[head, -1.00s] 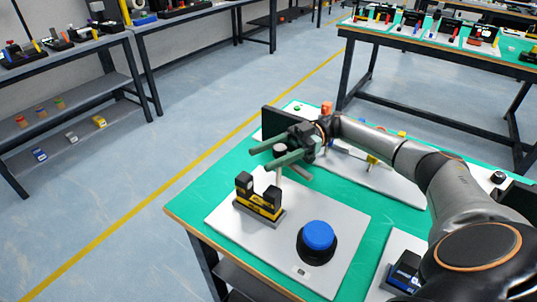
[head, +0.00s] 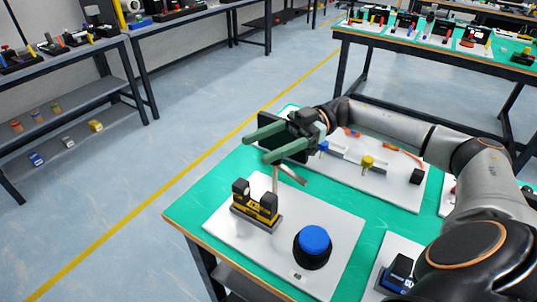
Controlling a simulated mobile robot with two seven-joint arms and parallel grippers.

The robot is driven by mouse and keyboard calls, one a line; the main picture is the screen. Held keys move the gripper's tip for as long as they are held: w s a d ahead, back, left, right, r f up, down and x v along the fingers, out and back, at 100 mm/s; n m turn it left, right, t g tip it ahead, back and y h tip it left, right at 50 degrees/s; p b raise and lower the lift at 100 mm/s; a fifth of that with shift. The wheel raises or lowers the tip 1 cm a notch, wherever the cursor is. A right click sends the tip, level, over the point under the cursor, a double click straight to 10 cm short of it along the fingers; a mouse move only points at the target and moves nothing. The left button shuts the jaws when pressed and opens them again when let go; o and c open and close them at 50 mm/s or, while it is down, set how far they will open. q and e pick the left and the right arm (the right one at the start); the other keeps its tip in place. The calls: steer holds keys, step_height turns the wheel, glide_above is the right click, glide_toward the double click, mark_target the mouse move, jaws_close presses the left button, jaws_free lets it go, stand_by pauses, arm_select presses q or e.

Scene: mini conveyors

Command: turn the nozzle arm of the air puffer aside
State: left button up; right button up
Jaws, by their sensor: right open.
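The air puffer appears to be the unit on the near white board (head: 335,235). That board carries a big blue dome button (head: 314,239), a yellow-and-black block with two uprights (head: 255,204) and a thin upright post (head: 275,182). A grey bar (head: 290,174), which looks like the nozzle arm, slants from near the post's top down to the right. My right gripper (head: 256,148) is open, with two green fingers pointing left. It shows just above and behind the post and bar in the picture, apparently apart from them and empty. My left gripper is not in view.
A blue-and-black device (head: 398,272) stands at the front right. Bare green tabletop (head: 205,198) lies left of the near board.

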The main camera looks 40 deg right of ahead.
steer(key=s+a+r, duration=0.4)
steer(key=s+a, duration=0.1)
steer(key=s, duration=0.2)
steer(key=shift+s+a+r, duration=0.2)
steer(key=shift+s+r, duration=0.05)
steer(key=shift+s, duration=0.15)
